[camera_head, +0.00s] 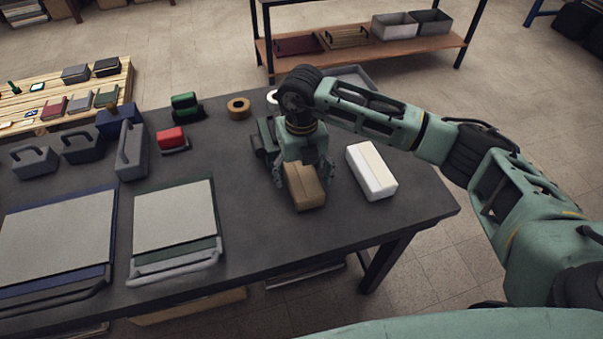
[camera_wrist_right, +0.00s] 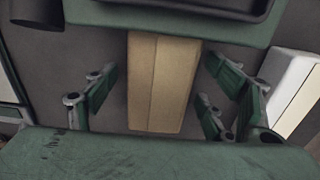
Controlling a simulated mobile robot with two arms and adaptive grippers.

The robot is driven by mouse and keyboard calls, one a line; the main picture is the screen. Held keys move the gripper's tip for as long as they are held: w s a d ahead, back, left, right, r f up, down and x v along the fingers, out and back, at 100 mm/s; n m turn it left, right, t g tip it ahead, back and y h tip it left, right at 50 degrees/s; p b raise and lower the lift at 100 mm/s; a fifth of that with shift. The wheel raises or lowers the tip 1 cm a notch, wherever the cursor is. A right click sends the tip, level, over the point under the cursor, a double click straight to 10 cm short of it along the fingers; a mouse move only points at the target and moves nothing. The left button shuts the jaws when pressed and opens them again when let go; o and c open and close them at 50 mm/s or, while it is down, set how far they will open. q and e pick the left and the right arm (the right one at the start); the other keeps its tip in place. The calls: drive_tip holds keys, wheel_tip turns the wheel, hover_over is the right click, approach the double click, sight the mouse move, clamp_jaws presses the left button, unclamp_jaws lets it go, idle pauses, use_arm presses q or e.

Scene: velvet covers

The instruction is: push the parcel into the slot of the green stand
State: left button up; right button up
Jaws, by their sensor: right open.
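The parcel (camera_head: 306,190) is a brown box lying flat on the dark table, its length running front to back. It also shows in the right wrist view (camera_wrist_right: 155,85). My right gripper (camera_head: 302,176) is open and low over the parcel. In the right wrist view its fingers (camera_wrist_right: 160,98) stand on either side of the parcel, with gaps on both sides. A green stand (camera_head: 264,134) is behind my right gripper, which hides much of it. In the right wrist view a green edge (camera_wrist_right: 170,28) crosses the parcel's far end. I cannot tell whether they touch. My left gripper is out of view.
A white box (camera_head: 371,170) lies right of the parcel. A tape roll (camera_head: 238,108), a red block (camera_head: 171,138) and a green block (camera_head: 185,104) stand to the left. Two framed panels (camera_head: 174,216) (camera_head: 56,238) lie at left. The front right table is clear.

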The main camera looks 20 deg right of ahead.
sight(301, 174)
wheel_tip(301, 174, up, 12)
drive_tip(key=shift+f, duration=0.25)
